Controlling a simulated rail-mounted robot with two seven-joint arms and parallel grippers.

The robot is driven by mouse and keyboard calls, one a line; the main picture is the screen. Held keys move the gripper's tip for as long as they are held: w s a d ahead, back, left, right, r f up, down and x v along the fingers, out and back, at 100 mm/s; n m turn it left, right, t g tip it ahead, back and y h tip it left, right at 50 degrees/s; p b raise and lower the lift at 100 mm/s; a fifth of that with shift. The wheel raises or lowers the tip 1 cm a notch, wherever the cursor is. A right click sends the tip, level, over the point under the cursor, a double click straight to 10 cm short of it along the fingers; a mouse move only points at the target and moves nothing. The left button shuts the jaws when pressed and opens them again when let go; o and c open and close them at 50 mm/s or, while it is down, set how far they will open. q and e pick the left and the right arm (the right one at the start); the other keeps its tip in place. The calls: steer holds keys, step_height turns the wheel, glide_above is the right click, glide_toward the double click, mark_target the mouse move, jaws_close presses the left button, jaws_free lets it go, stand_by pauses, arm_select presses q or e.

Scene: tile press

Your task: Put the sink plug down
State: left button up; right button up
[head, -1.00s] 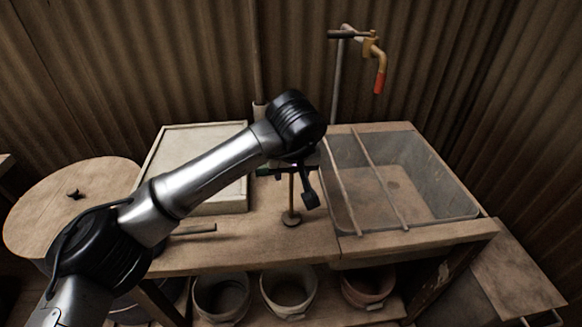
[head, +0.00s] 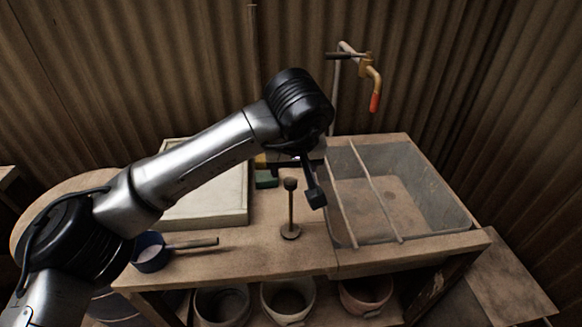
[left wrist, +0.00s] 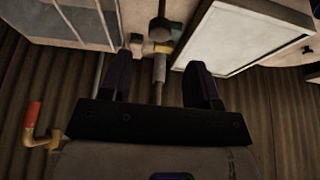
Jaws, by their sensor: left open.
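The sink plug (head: 291,213), a thin upright stem with a round knob on top and a flat disc foot, stands on the wooden bench top left of the sink basin (head: 449,205). My left gripper (head: 290,190) is open above and behind the plug's knob, apart from it as far as I can tell. Its fingers spread wide with nothing between them in the left wrist view (left wrist: 160,88). My right gripper is in neither view.
A blue pan (head: 150,257) with a wooden handle lies front left. A pale framed board (head: 205,212) lies behind it. A tap with a red tip (head: 375,101) hangs over the basin. Several pots stand below, including a pale one (head: 289,301).

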arm_select(q)
steer(key=shift+p+v, duration=0.3)
steer(key=shift+v, duration=1.05)
steer(key=shift+d+f, duration=0.1)
